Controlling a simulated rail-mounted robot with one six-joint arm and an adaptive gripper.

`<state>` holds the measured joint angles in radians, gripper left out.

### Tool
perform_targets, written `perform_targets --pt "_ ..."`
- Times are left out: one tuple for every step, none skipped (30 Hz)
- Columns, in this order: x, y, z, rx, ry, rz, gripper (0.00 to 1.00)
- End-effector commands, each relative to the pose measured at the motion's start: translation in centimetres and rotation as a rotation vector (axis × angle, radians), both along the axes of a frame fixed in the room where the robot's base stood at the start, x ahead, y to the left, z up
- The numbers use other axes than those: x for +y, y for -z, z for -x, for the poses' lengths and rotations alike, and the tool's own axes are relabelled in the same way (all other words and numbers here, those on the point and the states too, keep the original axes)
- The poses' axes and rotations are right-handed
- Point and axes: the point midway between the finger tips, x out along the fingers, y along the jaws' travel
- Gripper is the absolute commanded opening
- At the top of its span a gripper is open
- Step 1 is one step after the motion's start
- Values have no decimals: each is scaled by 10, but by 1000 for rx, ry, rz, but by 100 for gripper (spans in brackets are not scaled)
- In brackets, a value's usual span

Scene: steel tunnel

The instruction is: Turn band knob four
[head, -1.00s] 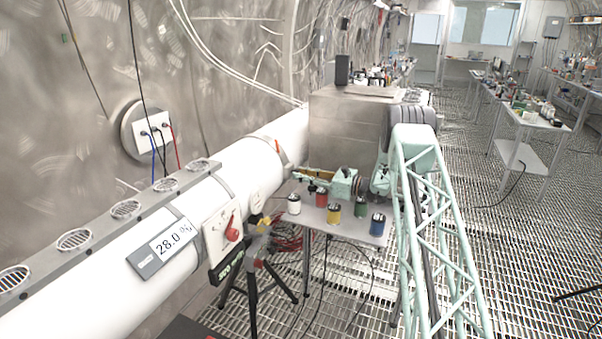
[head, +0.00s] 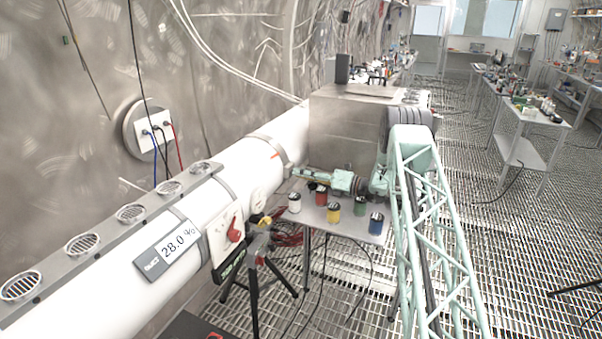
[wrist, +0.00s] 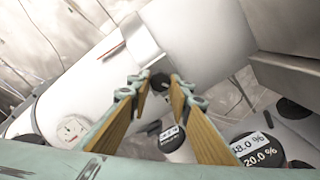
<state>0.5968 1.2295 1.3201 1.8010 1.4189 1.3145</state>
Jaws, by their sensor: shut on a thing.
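My gripper (head: 296,171) reaches left from the arm to the side of the white pipe (head: 235,165). In the wrist view my gripper (wrist: 158,82) has its tan-lined fingers on both sides of a small dark knob (wrist: 159,81), and it is shut on it. The knob's number cannot be read, and in the head view the fingers hide it. A grey band (head: 268,150) circles the pipe near the gripper; the band also shows in the wrist view (wrist: 142,42).
Several coloured canisters, including a red one (head: 321,196) and a blue one (head: 376,223), stand on a small table (head: 345,228) below the gripper. A grey box (head: 345,130) stands behind. A tripod (head: 254,285) and a red switch (head: 234,232) are left of the table.

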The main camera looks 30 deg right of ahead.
Motion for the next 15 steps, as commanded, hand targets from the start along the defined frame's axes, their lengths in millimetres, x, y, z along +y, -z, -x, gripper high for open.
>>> perform_targets --pt "0 -1 0 23 0 -28 8" --pt "0 -1 0 39 0 -47 8" --pt "0 -2 0 60 0 -71 8" --pt "0 -2 0 75 0 -90 8" --pt "0 -2 0 90 0 -107 8" --pt "0 -2 0 111 0 -132 8" --pt "0 -2 0 126 0 -150 8" --pt "0 -2 0 142 0 -168 8" --pt "0 -2 1 161 0 -191 8" --pt "0 -2 1 174 0 -207 8" --pt "1 -2 1 188 0 -224 8" --pt "1 -2 1 205 0 -244 8" --pt "1 -2 1 217 0 -259 8" --pt "1 -2 1 229 0 -273 8" --pt "1 -2 1 244 0 -290 8"
